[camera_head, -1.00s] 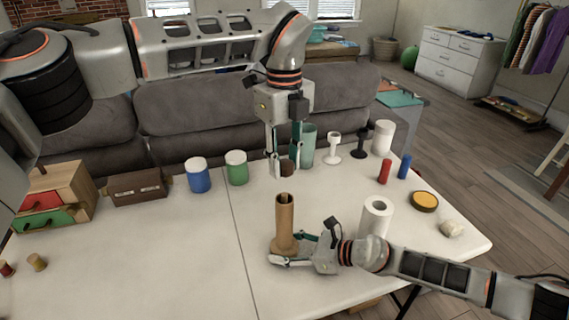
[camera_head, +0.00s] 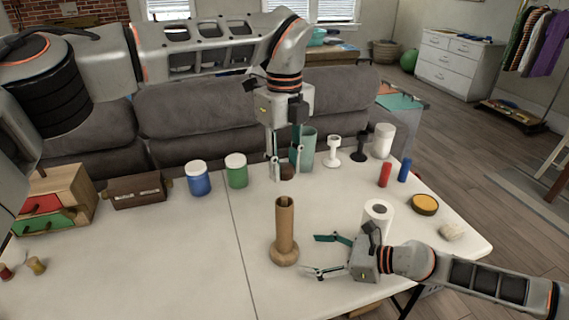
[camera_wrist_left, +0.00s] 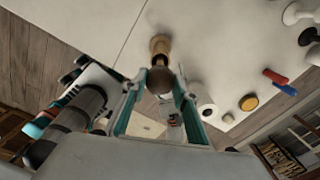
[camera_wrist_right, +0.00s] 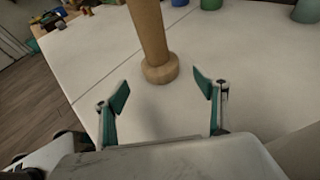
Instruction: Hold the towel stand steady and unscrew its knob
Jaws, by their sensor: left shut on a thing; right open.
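The wooden towel stand (camera_head: 286,226) stands upright on the white table, with a round base and a dark hole in its top. It also shows in the right wrist view (camera_wrist_right: 150,35) and beyond the knob in the left wrist view (camera_wrist_left: 160,46). My left gripper (camera_head: 286,174) is shut on the dark brown round knob (camera_head: 287,173), apart from the stand and above its top. The knob fills the jaws in the left wrist view (camera_wrist_left: 160,81). My right gripper (camera_head: 312,254) is open and empty, its fingers pointing at the stand's base with a gap.
A white paper roll (camera_head: 378,212) stands close behind my right gripper. A teal cup (camera_head: 307,150), a green jar (camera_head: 237,170) and a blue jar (camera_head: 198,177) stand at the back. A small drawer box (camera_head: 72,192) is at the left.

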